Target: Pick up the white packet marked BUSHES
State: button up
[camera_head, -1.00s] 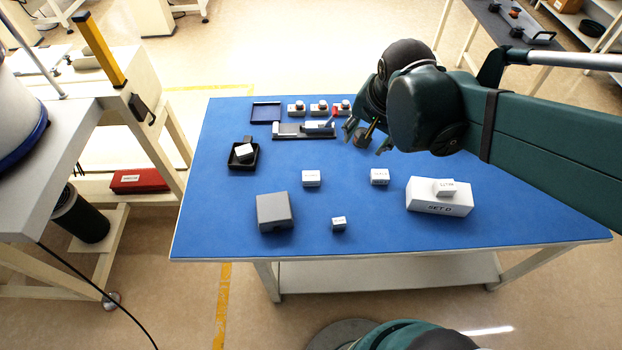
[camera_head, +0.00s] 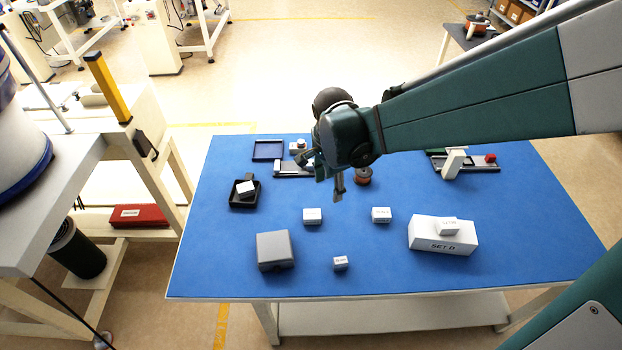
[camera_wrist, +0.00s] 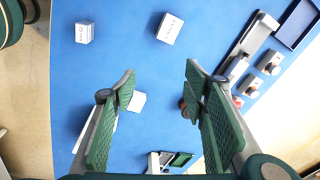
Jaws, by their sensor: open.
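Several small white packets lie on the blue mat; their print is too small to read, so I cannot tell which says BUSHES. In the head view one stands mid-table (camera_head: 312,216), one to its right (camera_head: 381,215), one nearer the front (camera_head: 340,263). Another sits on the white SET D box (camera_head: 425,235), and one in a black tray (camera_head: 233,203). The wrist view shows a packet at the top middle (camera_wrist: 168,30), one at the top left (camera_wrist: 84,33) and one partly behind the left finger (camera_wrist: 138,101). My gripper (camera_head: 322,178) is open and empty above the mat, behind the mid-table packet.
A grey box (camera_head: 274,250) stands front left on the mat (camera_head: 210,270). A blue tray (camera_head: 267,150) and a dark fixture (camera_head: 292,170) are at the back left. A reddish-brown round part (camera_head: 363,176) and another fixture (camera_head: 480,167) are behind. Mat between packets is clear.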

aim_at(312, 214)
jog(key=a+f+m, duration=0.1)
jog(key=a+f, duration=0.1)
jog(key=f, duration=0.1)
jog(key=w+a+f+m+g, duration=0.1)
jog(key=a+f+m, duration=0.1)
jog(key=f, duration=0.2)
jog(key=w+a+f+m+h, duration=0.1)
jog(key=a+f, duration=0.1)
jog(key=f, duration=0.1)
jog(key=shift+w+a+f+m+g, duration=0.1)
jog(key=shift+f+m+g, duration=0.15)
jog(key=shift+m+g, duration=0.05)
jog(key=shift+f+b, duration=0.45)
jog(key=shift+f, duration=0.85)
jog(key=shift+d+f+b, duration=0.2)
jog(key=shift+f+b, duration=0.1)
jog(key=shift+f, duration=1)
jog(key=shift+d+f+b, duration=0.2)
jog(key=shift+f+b, duration=0.05)
jog(key=shift+f, duration=1)
jog(key=shift+c, duration=0.6)
jog(key=c, duration=1)
